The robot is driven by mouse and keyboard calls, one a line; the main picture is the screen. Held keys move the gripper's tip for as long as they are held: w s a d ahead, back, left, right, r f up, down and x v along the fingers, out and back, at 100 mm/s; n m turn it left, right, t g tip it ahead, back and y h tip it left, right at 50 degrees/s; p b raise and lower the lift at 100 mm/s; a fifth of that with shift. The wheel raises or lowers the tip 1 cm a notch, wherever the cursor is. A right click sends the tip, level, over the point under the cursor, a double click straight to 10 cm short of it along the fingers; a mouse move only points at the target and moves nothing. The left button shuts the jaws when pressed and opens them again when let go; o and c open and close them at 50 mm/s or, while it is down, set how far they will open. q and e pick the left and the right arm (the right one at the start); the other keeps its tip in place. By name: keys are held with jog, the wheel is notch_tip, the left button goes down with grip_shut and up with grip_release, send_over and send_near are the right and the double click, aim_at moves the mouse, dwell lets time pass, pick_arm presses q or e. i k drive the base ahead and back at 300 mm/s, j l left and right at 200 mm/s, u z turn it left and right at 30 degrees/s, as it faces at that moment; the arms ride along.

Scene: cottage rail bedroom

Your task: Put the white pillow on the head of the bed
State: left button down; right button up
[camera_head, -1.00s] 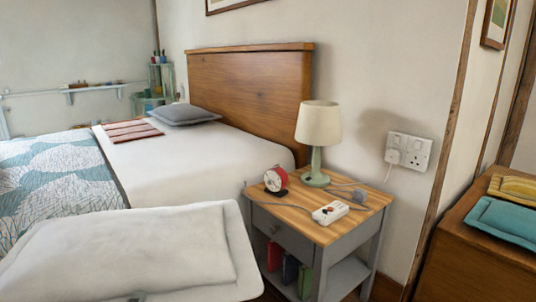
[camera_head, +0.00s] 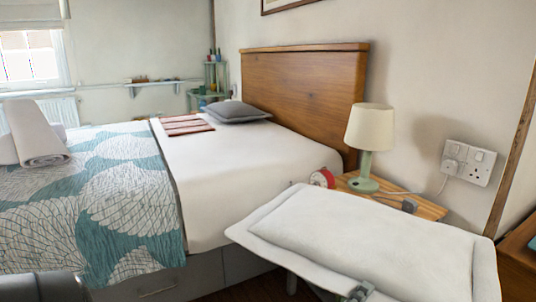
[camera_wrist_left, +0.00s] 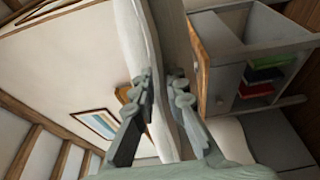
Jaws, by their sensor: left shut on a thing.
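The white pillow (camera_head: 365,240) is at the lower right of the head view, raised and in front of the nightstand. My left gripper (camera_head: 358,293) is shut on its near edge. In the left wrist view the two fingers (camera_wrist_left: 166,88) pinch the pillow (camera_wrist_left: 140,40) between them. The bed's white sheet (camera_head: 225,175) lies to the left of the pillow, with the wooden headboard (camera_head: 300,95) behind. A grey pillow (camera_head: 236,112) rests at the far side of the bed's head. My right gripper is not in view.
The nightstand (camera_head: 425,208) is partly hidden by the pillow and bears a lamp (camera_head: 368,135) and a red clock (camera_head: 322,178). A folded red cloth (camera_head: 186,124) lies near the grey pillow. The near part of the bed's head is clear. A rolled white towel (camera_head: 38,135) lies on the patterned cover.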

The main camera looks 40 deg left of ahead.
aim_at(264, 143)
jog(key=j, duration=1.5)
